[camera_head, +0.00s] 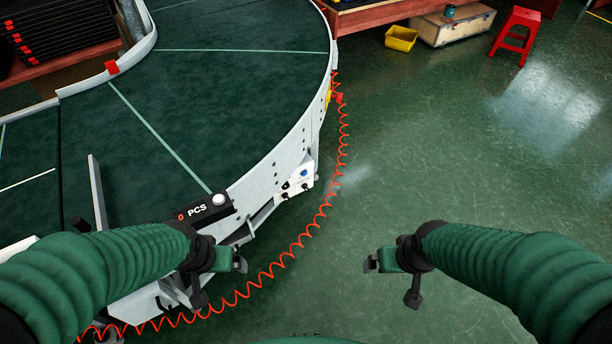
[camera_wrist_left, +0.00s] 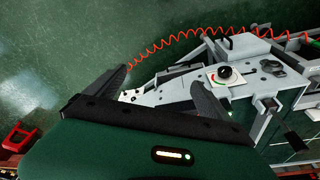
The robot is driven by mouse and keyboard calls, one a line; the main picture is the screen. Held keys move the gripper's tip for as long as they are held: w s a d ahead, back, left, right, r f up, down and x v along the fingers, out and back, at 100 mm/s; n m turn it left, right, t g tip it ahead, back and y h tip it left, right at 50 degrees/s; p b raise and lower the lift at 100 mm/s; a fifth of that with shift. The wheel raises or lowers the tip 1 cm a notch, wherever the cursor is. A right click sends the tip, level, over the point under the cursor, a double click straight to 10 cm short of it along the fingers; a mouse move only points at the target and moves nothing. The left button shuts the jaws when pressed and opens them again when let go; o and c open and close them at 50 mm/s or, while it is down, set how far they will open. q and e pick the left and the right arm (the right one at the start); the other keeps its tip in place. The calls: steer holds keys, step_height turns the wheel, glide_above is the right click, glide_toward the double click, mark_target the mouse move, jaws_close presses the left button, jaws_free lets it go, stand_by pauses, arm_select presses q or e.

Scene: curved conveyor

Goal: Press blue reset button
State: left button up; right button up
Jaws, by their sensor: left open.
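A small blue button (camera_head: 304,173) sits on a white control box (camera_head: 296,182) on the outer side of the curved conveyor (camera_head: 240,110) in the head view. My left gripper (camera_head: 241,261) is below and left of that box in the picture, apart from it. In the left wrist view, my left gripper (camera_wrist_left: 160,78) is open, with nothing between its fingers. My right gripper (camera_head: 370,262) is over the open floor, right of the conveyor; its finger gap is not clear. I cannot make out the blue button in the left wrist view.
A black counter (camera_head: 200,209) reading "0 PCS" with a white knob stands on the conveyor's edge. A coiled red cable (camera_head: 325,208) runs along its outer side. A dark round knob (camera_wrist_left: 222,73) shows in the left wrist view.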

arm_select(q)
steer(key=shift+s+d+r, duration=0.1)
steer(key=shift+d, duration=0.05)
steer(key=shift+c, duration=1.1)
steer(key=shift+s, duration=0.1)
steer(key=shift+c, duration=1.2)
steer(key=shift+a, duration=0.8)
steer(key=c, duration=0.7)
steer(key=shift+f, duration=0.2)
steer(key=shift+c, duration=1.4)
steer(key=shift+d+r, duration=0.1)
steer(key=shift+d, duration=0.1)
steer(key=c, duration=0.5)
steer(key=shift+d, duration=0.35)
steer(key=shift+a, duration=0.1)
steer(key=shift+a, duration=0.3)
steer(key=shift+d, duration=0.2)
